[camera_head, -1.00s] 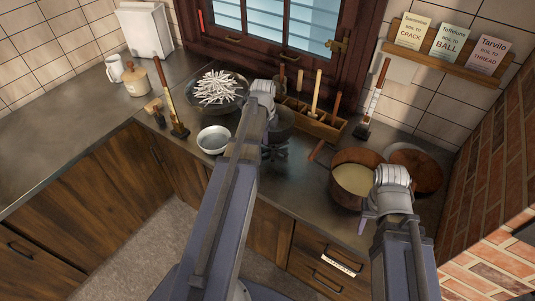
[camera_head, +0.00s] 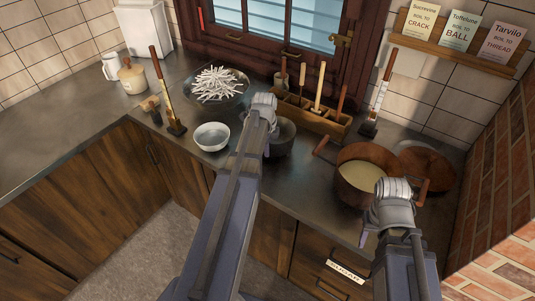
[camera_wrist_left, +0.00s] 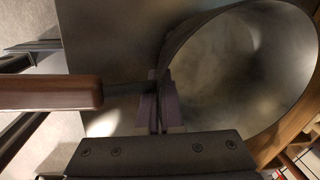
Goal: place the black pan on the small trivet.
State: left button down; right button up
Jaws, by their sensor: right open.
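The black pan (camera_head: 283,138) is at mid-counter in the head view, partly behind my left arm. In the left wrist view its round grey inside (camera_wrist_left: 240,70) fills the right, and its brown handle (camera_wrist_left: 50,93) reaches left. My left gripper (camera_wrist_left: 160,105) is shut on the pan where the handle meets the rim. No trivet shows now; the spot under the pan is hidden, so I cannot tell whether they touch. My right gripper (camera_head: 368,235) is open, in front of the copper pot, mostly hidden by its wrist.
The copper pot (camera_head: 347,195) of pale liquid stands on the right, with a round copper piece (camera_head: 428,168) behind it. A white bowl (camera_head: 211,137) and a dish of white sticks (camera_head: 217,86) are left of the pan. A wooden tool box (camera_head: 318,121) stands behind it.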

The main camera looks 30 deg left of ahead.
pick_arm(q)
jog(key=shift+r, duration=0.1)
pick_arm(e)
jog(key=shift+r, duration=0.1)
pick_arm(q)
jog(key=shift+f, duration=0.25)
pick_arm(e)
jog(key=shift+f, duration=0.25)
pick_arm(q)
jog(key=c, duration=1.1)
grip_release()
jog(key=shift+r, duration=0.1)
pick_arm(e)
jog(key=shift+r, duration=0.1)
pick_arm(q)
jog(key=shift+o, duration=0.2)
notch_tip(320, 180, up, 12)
jog(key=s+p, duration=0.1)
jog(key=p, duration=1.1)
jog(key=shift+s, duration=0.15)
pick_arm(e)
notch_tip(320, 180, up, 12)
pick_arm(q)
jog(key=shift+d+r, duration=0.1)
pick_arm(e)
jog(key=shift+r, duration=0.1)
